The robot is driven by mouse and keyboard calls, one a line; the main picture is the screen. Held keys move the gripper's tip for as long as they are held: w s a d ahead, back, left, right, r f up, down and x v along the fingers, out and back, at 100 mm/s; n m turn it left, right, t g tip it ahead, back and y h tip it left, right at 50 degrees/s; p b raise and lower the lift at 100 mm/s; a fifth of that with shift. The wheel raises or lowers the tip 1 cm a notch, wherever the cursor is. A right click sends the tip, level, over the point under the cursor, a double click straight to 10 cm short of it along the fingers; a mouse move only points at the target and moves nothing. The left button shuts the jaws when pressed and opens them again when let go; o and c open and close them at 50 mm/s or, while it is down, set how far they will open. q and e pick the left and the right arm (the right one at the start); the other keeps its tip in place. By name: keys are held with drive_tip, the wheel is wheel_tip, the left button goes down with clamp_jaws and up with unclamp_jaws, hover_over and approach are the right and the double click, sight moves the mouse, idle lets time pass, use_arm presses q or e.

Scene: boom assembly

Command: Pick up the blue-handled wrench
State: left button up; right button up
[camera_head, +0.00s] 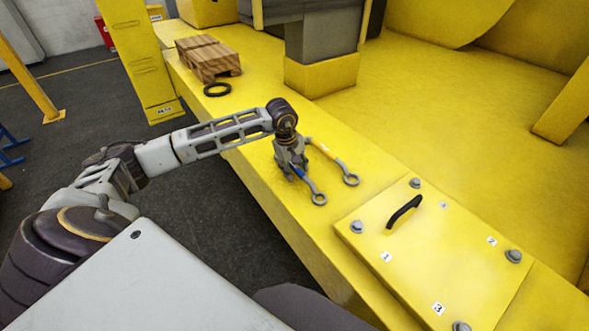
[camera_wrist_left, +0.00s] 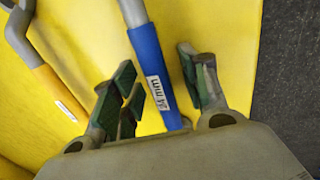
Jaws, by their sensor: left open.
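The blue-handled wrench (camera_head: 309,184) lies on the yellow surface, its ring end toward the front. In the left wrist view its blue handle (camera_wrist_left: 148,58), with a "24 mm" label, runs between the open fingers. My left gripper (camera_head: 289,167) is above the handle, fingers on either side and apart from it; its green pads (camera_wrist_left: 160,85) show in the wrist view. The far end of the handle is hidden by the gripper. An orange-handled wrench (camera_head: 334,162) lies just to the right of it, outside the fingers. My right gripper is not in view.
A yellow cover plate (camera_head: 455,235) with a black handle (camera_head: 404,211), bolts and number labels is at the right. A wooden pallet (camera_head: 208,58) and a black ring (camera_head: 217,89) lie farther back. A grey post on a yellow base (camera_head: 322,75) stands behind the gripper.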

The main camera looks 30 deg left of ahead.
use_arm(q)
clamp_jaws()
idle(0.3)
drive_tip(key=shift+r, duration=0.15)
drive_tip(key=shift+r+b, duration=0.85)
drive_tip(key=shift+r, duration=4.1)
drive_tip(key=c, duration=0.8)
unclamp_jaws()
clamp_jaws()
